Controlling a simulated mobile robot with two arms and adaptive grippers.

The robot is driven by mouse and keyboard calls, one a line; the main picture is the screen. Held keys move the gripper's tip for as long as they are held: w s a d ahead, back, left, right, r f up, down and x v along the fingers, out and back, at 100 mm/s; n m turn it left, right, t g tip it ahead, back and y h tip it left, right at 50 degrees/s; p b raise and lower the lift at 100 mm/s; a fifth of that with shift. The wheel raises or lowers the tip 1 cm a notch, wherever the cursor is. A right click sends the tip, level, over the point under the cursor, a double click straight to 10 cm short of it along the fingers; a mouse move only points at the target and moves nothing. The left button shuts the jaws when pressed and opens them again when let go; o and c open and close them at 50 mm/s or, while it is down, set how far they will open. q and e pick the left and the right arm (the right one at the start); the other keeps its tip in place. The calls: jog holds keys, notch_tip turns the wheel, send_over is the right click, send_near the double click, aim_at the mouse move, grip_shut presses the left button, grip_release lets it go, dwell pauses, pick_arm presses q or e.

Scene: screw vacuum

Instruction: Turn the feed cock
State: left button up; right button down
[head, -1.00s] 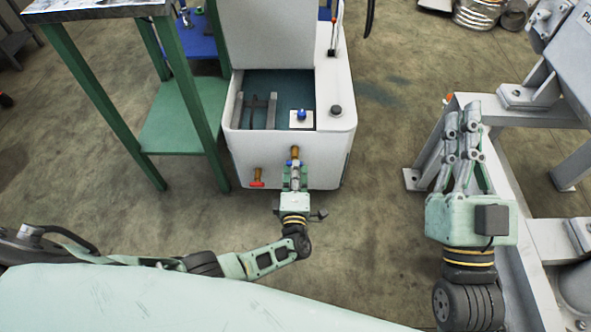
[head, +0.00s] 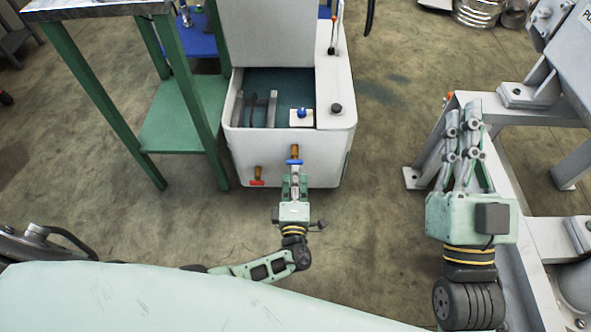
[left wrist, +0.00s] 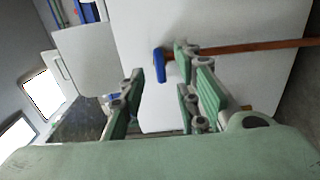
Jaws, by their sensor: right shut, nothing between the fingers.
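The white machine (head: 315,165) has two cocks on its front face. One has a blue handle (head: 293,162) on a brass-brown pipe (head: 295,151). The other has a red handle (head: 257,183) lower to the left. My left gripper (head: 294,178) is just in front of the blue handle. In the left wrist view, the blue handle (left wrist: 160,66) sits at the gap between the open fingers (left wrist: 160,85), with the brown pipe (left wrist: 255,47) running right. I cannot tell whether a finger touches it. My right gripper (head: 463,112) is shut and empty, far to the right.
A green-legged table (head: 180,100) stands left of the machine. A grey metal frame (head: 535,105) is at the right, close to my right gripper. The floor (head: 385,160) between the machine and that frame is clear.

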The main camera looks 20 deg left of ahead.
pick_arm(q)
jog(key=v, duration=0.8)
jog(key=shift+s, duration=0.35)
jog(key=shift+d, duration=0.1)
